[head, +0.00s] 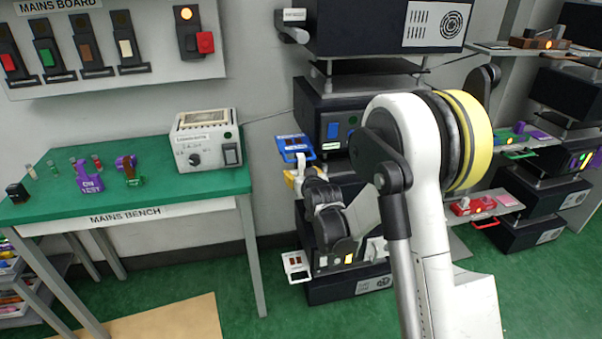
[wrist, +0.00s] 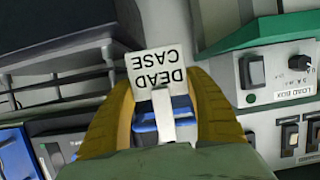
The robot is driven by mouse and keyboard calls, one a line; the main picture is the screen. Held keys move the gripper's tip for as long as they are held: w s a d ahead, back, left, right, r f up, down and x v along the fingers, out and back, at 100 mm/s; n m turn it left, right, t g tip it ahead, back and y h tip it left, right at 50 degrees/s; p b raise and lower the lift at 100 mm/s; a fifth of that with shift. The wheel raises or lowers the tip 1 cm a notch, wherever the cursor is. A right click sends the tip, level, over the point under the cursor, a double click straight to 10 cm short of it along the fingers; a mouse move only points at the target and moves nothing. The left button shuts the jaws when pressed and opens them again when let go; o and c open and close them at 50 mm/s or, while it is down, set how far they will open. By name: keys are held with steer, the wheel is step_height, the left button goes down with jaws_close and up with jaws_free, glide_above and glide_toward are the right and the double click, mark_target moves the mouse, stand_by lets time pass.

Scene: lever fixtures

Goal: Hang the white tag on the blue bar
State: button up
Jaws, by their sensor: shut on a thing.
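The white tag (wrist: 157,80), with "DEAD CASE" upside down in the picture, is between the yellow fingers of my gripper (wrist: 161,90) in the wrist view. A pale strip runs from the plate towards my palm. My gripper is shut on the tag. The blue bar (wrist: 181,110) shows behind that strip, partly hidden by tag and fingers. In the head view the blue bar (head: 293,142) sticks out left of the dark rack, with my gripper (head: 294,176) just below it. I cannot tell whether tag and bar touch.
A white fixture (head: 296,265) juts out lower on the same rack. A red one (head: 474,206) is to the right. The green bench (head: 140,205) with a white load box (head: 207,140) stands left. Open floor lies between bench and rack.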

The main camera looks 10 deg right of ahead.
steer(key=o, duration=1.2)
steer(key=s+r+g, duration=0.2)
steer(key=s+r, duration=0.3)
steer(key=s, duration=0.6)
steer(key=s+r+g, duration=0.1)
steer(key=s+r, duration=0.3)
steer(key=s, duration=0.8)
steer(key=s+g, duration=0.1)
steer(key=s, duration=0.5)
steer(key=s+g, duration=0.1)
steer(key=s, duration=0.5)
steer(key=s+g, duration=0.2)
steer(key=s, duration=0.5)
steer(key=shift+s+f, duration=0.1)
steer(key=shift+f, duration=0.25)
